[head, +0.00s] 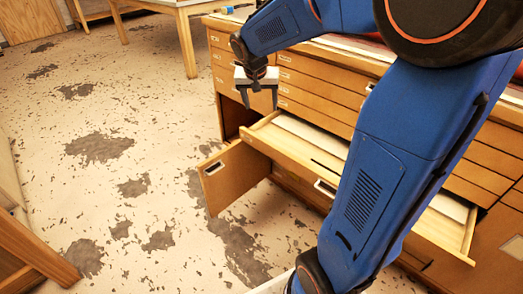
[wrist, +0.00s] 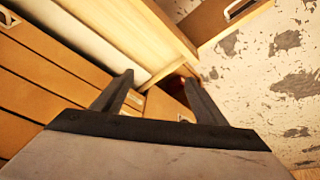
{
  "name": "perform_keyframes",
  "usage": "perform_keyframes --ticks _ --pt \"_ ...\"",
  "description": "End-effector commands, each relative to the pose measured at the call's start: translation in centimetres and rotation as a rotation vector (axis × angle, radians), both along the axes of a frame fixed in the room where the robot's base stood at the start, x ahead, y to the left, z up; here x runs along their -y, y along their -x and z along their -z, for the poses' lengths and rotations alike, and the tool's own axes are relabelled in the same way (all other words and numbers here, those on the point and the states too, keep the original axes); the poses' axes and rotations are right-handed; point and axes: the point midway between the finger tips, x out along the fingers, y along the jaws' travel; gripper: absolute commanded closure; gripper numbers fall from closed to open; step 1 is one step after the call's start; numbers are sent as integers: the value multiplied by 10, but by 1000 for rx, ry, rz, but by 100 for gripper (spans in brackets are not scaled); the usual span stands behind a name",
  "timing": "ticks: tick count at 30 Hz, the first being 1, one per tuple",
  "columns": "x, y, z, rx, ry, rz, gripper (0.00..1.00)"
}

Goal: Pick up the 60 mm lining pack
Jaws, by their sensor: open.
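I cannot make out the 60 mm lining pack in either view. My gripper (head: 261,106) is open and empty, fingers pointing down, near the left end of the wooden drawer cabinet (head: 318,78). In the wrist view its two dark fingers (wrist: 158,78) are spread apart with nothing between them. An open drawer (head: 262,123) with a pale interior sticks out to the right of and below my gripper. Its wooden wall also shows in the wrist view (wrist: 158,30). A dark opening (head: 236,120) lies in the cabinet's left end; its contents are unclear.
A cabinet door (head: 236,176) stands open below the drawer. My blue arm hides much of the cabinet's middle. The patchy floor (head: 110,185) at left is clear.

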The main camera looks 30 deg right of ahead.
Motion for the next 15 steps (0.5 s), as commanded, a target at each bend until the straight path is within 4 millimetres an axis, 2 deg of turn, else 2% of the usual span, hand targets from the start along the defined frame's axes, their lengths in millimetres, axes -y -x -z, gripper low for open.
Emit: perform_keyframes --ticks 1,3,8,15 --pt "4 -18 9 -4 4 24 34" --pt "9 -41 19 1 8 62 34" --pt "22 -91 47 9 17 146 34" --pt "40 -163 101 28 32 263 34"
